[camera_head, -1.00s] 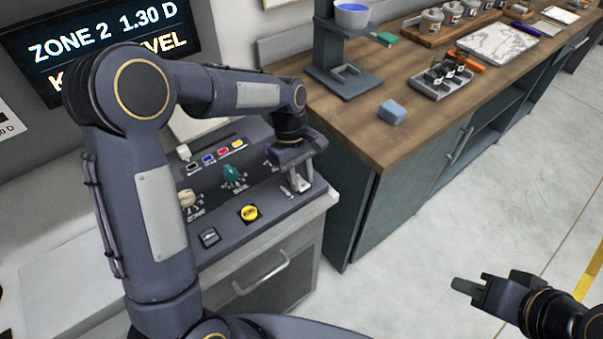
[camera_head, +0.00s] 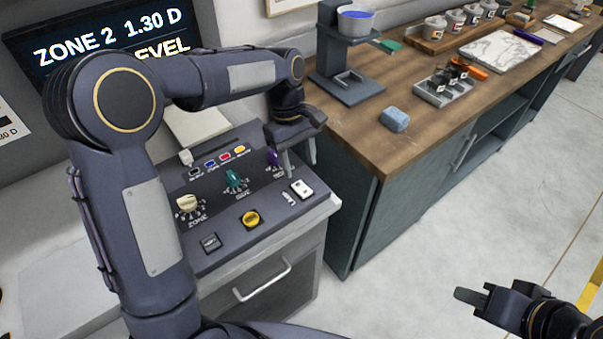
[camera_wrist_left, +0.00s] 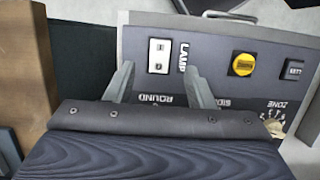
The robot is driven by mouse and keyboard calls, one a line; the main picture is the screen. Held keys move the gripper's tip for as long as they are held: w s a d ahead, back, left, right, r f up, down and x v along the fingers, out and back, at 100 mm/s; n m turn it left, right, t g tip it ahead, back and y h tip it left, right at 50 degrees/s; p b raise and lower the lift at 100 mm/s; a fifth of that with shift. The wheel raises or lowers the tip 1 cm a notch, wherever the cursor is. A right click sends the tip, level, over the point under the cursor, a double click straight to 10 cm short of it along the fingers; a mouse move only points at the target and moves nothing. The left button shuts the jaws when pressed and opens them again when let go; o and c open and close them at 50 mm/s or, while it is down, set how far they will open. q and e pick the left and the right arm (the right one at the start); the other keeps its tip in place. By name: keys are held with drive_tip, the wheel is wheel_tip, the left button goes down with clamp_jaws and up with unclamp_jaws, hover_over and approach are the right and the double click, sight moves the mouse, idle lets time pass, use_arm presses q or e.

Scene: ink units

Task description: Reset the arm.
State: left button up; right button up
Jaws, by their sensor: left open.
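My left gripper (camera_head: 298,160) is open and empty above the right part of the control panel (camera_head: 222,220). In the left wrist view its two fingers (camera_wrist_left: 162,82) stand apart, with the panel below them. A white lamp switch (camera_head: 302,189) lies just past the fingers; it also shows in the left wrist view (camera_wrist_left: 158,56). My left arm is bent across the left of the head view. My right gripper (camera_head: 474,297) is at the lower right over the floor, away from the furniture; its jaw opening is unclear.
The floor (camera_head: 440,230) is clear.

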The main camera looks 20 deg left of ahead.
use_arm(q)
drive_tip(key=shift+w+a+r, duration=0.1)
drive_tip(key=shift+a+r, duration=0.05)
drive_tip(key=shift+r, duration=0.5)
drive_tip(key=s+a+r+m+t+h, duration=0.1)
drive_tip(key=s+a+r+m+t, duration=0.35)
drive_tip(key=s, duration=0.65)
drive_tip(key=s+a+f+m+t, duration=0.1)
drive_tip(key=s+f+m+t, duration=0.2)
drive_tip(key=s, duration=0.9)
drive_tip(key=shift+a+m, duration=0.2)
drive_tip(key=shift+m, duration=0.35)
drive_tip(key=shift+s, duration=0.1)
